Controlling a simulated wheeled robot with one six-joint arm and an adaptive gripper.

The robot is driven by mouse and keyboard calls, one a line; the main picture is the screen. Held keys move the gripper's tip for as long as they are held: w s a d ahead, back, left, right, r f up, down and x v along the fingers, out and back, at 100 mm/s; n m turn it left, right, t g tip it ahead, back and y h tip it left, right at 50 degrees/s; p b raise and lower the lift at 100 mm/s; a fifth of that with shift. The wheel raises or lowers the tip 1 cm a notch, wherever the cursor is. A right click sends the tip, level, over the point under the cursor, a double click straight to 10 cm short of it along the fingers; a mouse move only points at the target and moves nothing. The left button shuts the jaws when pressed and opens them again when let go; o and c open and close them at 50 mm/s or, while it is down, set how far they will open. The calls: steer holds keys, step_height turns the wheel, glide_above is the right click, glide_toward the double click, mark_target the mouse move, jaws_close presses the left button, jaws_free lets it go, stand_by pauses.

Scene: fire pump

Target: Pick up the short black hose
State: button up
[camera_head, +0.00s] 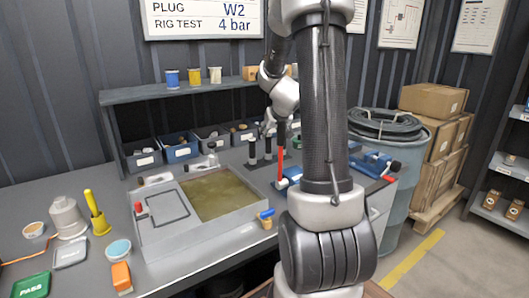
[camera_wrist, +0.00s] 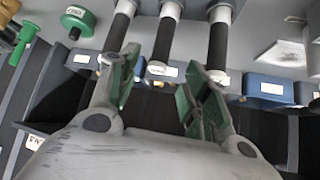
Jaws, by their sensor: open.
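Several black hoses with white end collars show in the wrist view: a left one (camera_wrist: 117,34), a middle one (camera_wrist: 165,40) and a right one (camera_wrist: 218,45). I cannot tell which is the short one. My gripper (camera_wrist: 158,76) is open, with its green-padded fingers apart on either side of the middle hose's lower end in the picture. I cannot tell whether the pads touch it. In the head view, two dark upright cylinders (camera_head: 252,149) stand on the bench left of my gripper (camera_head: 281,137), which is small and partly hidden.
A grey tray with a murky basin (camera_head: 222,192) fills the bench middle. A red upright item (camera_head: 279,165) stands close to my gripper. In the wrist view, a green round part (camera_wrist: 77,20) lies at upper left.

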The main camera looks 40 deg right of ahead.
mark_target(269, 135)
steer(key=x, duration=0.6)
steer(key=shift+s+d+r, duration=0.1)
jaws_close()
